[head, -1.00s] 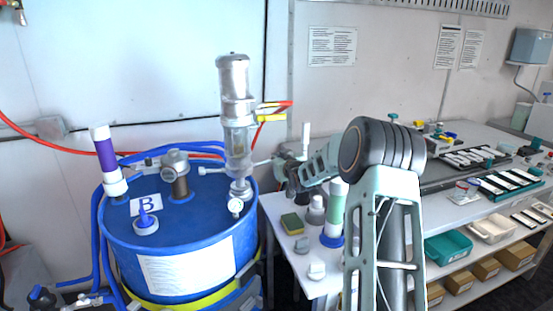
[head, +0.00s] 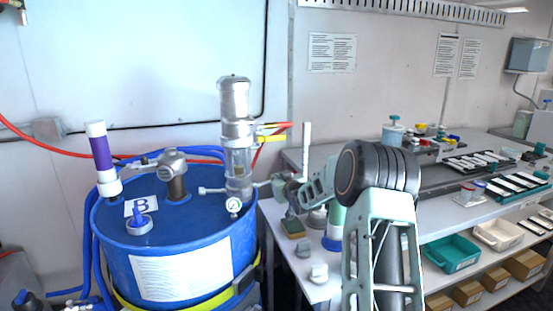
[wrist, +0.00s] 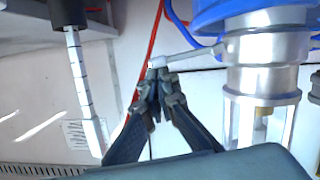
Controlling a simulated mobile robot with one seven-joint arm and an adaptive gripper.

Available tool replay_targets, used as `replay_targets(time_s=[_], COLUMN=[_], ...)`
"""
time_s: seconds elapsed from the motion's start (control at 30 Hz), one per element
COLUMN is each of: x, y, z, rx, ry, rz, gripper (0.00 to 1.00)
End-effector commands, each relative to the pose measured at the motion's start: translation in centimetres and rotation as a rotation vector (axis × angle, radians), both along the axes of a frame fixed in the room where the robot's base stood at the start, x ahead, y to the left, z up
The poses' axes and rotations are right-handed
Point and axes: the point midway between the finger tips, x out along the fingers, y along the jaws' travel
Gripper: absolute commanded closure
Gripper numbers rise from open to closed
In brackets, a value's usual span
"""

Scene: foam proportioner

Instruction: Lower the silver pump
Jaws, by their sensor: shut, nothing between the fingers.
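The silver pump (head: 235,102) stands upright in the lid of the blue drum (head: 115,260), with a clear section low on its body and its lower part hidden in the drum. A thin side rod (head: 262,184) sticks out on its right, another on its left. My gripper (head: 275,184) is just right of the pump, level with its foot. In the wrist view, the pump (wrist: 266,75) fills the right side and its side rod (wrist: 190,53) ends at the tips of my gripper (wrist: 157,66). The fingers are shut and empty; whether they touch the rod is unclear.
A white-and-purple tube (head: 103,157) and a grey fitting (head: 174,170) stand on the lid. A gauge (head: 234,206) sits before the pump foot. The bench (head: 310,285) right of the drum carries a sponge (head: 293,228) and bottles. Free air lies above the drum.

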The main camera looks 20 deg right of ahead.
Motion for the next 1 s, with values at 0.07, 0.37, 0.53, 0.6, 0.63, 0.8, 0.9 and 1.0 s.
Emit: replay_targets(time_s=[0.07, 0.37, 0.53, 0.6, 0.63, 0.8, 0.9, 1.0], x=[-0.3, 0.4, -1.8, -3.0, -3.5, -6.3, -7.5, -8.4], y=[0.0, 1.4, 1.6, 1.6, 1.7, 1.8, 1.9, 1.9], z=[-1.1, 3.1, 4.3, 4.8, 4.9, 5.7, 6.1, 6.3], rx=[0.004, 0.000, -0.001, 0.000, -0.001, -0.002, -0.001, -0.001], ry=[0.020, 0.006, 0.005, 0.003, 0.002, 0.001, -0.001, -0.001], rz=[-0.001, 0.002, -0.001, -0.001, -0.001, -0.001, -0.001, -0.001], gripper=[1.00, 1.00, 1.00, 1.00, 1.00, 1.00, 1.00, 1.00])
